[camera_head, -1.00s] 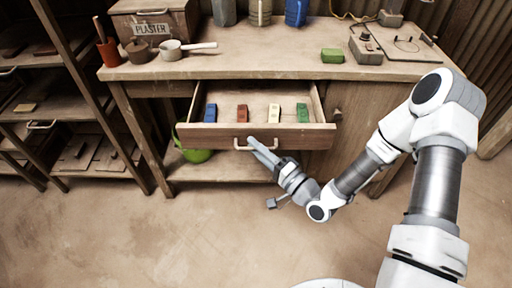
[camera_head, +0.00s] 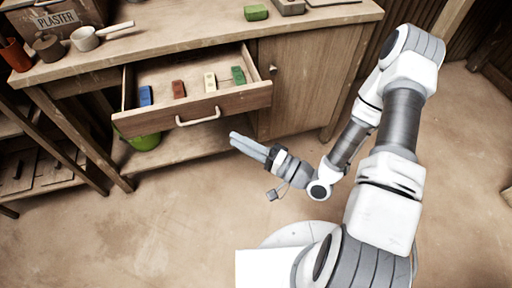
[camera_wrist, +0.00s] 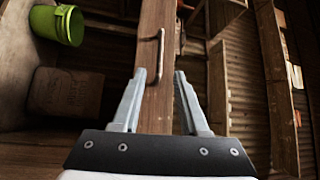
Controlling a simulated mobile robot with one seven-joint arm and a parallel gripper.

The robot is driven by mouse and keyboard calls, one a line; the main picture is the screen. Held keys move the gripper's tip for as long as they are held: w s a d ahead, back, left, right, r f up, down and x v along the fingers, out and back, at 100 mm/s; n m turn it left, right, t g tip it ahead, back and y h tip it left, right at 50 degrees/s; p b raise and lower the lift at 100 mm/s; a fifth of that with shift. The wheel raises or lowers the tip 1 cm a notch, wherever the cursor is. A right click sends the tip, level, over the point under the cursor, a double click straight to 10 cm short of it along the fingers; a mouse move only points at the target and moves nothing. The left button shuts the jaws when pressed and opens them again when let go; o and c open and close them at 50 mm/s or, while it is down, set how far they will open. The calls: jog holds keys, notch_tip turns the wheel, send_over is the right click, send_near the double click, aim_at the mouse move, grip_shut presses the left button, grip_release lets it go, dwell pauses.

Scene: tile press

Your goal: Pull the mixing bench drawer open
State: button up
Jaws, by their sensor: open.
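The mixing bench drawer (camera_head: 192,108) is pulled out from the wooden bench (camera_head: 290,78). Its pale bar handle (camera_head: 198,118) is on the drawer front. Inside lie a blue block (camera_head: 146,96), a red block (camera_head: 179,89), a cream block (camera_head: 210,82) and a green block (camera_head: 238,75). My gripper (camera_head: 236,138) is in front of and below the handle, apart from it. In the wrist view my gripper (camera_wrist: 160,80) has its fingers spread with nothing between them. The handle (camera_wrist: 160,55) shows just beyond the fingertips there.
A green bucket (camera_head: 144,141) sits under the drawer and shows in the wrist view (camera_wrist: 58,24). The bench top holds a plaster box (camera_head: 55,18), a white pan (camera_head: 88,38) and a green block (camera_head: 256,12). Open floor lies in front.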

jog(key=v, duration=0.4)
jog(key=shift+s+d, duration=0.25)
jog(key=shift+d, duration=0.1)
